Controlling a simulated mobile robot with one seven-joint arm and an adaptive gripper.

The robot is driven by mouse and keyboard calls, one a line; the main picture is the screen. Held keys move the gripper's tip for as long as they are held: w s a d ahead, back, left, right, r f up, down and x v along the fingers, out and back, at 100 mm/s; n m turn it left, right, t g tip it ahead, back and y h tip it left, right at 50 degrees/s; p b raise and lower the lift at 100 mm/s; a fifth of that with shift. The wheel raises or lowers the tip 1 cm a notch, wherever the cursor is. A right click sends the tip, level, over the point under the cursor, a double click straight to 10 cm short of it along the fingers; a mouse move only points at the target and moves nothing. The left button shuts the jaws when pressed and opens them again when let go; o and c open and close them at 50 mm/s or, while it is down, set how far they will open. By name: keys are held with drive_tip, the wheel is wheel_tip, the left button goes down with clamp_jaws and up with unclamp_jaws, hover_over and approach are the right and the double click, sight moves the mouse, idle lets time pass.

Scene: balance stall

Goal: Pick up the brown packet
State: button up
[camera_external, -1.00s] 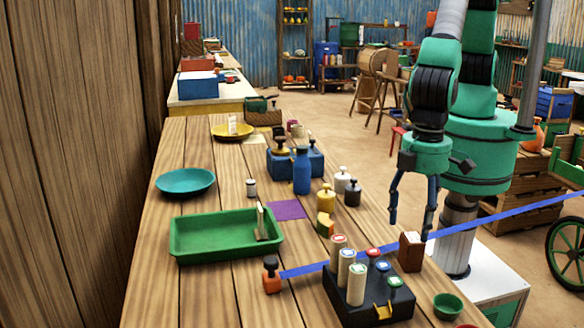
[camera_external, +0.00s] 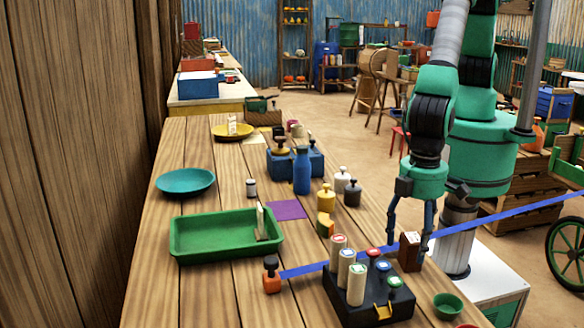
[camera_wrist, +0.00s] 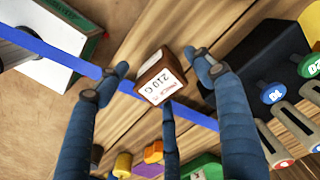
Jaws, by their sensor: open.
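The brown packet (camera_external: 409,253) stands upright on the wooden table near its right edge, beside the black block of cylinders. In the wrist view the packet (camera_wrist: 150,66) shows a white label reading "210 G" and lies between the spread fingertips. My gripper (camera_external: 408,243) is open, with its fingers pointing down over the packet, one on either side of it in the outside view. In the wrist view my gripper (camera_wrist: 158,72) shows three blue fingers. I cannot tell whether any finger touches the packet.
A blue strap (camera_external: 305,270) crosses the table at the packet. The black block (camera_external: 345,303) with several labelled cylinders is close on the left. A small green bowl (camera_external: 447,305) is in front right. A green tray (camera_external: 190,250) lies farther left.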

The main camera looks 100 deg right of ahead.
drive_tip(key=shift+f, duration=0.75)
drive_tip(key=shift+c, duration=0.3)
drive_tip(key=c, duration=1.5)
drive_tip(key=shift+o, duration=0.2)
drive_tip(key=shift+r, duration=0.15)
drive_tip(key=shift+r, duration=0.6)
wheel_tip(320, 180, up, 2)
drive_tip(key=shift+r, duration=0.15)
drive_tip(key=s+d+r+p, duration=0.1)
drive_tip(key=s+d, duration=0.9)
drive_tip(key=s, duration=0.1)
drive_tip(key=shift+s+d+r+p, duration=0.15)
drive_tip(key=shift+s+d+p, duration=0.15)
drive_tip(key=shift+s+d, duration=0.1)
